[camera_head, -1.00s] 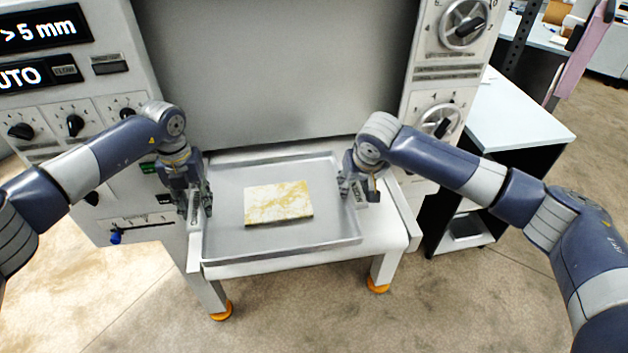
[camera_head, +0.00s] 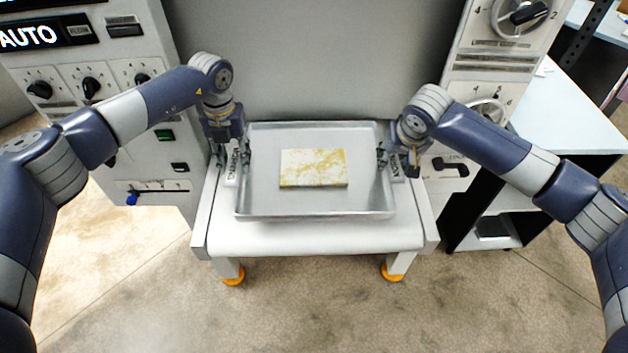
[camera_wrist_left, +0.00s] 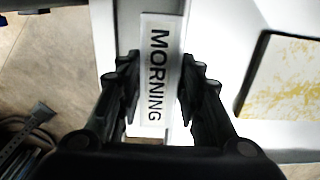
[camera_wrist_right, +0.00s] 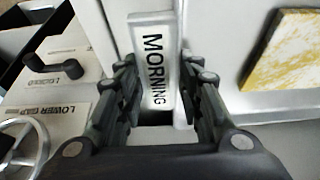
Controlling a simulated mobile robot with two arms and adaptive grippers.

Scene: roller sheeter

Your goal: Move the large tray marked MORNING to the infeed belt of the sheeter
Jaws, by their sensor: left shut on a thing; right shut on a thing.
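The large grey metal tray (camera_head: 315,215) is over the white infeed belt (camera_head: 315,238) of the sheeter, roughly square to it. I cannot tell whether it rests on the belt or hangs slightly above it. A yellow-white slab (camera_head: 314,168) lies in its middle. My left gripper (camera_head: 234,153) is shut on the tray's left handle; a MORNING label (camera_wrist_left: 160,75) shows between its fingers in the left wrist view. My right gripper (camera_head: 393,158) is shut on the right handle, with another MORNING label (camera_wrist_right: 155,65) in the right wrist view.
The sheeter's grey panel (camera_head: 310,60) rises right behind the tray. Control faces with knobs (camera_head: 92,86) flank it on the left and right. A pale side table (camera_head: 560,115) stands to the right. Bare belt shows in front of the tray.

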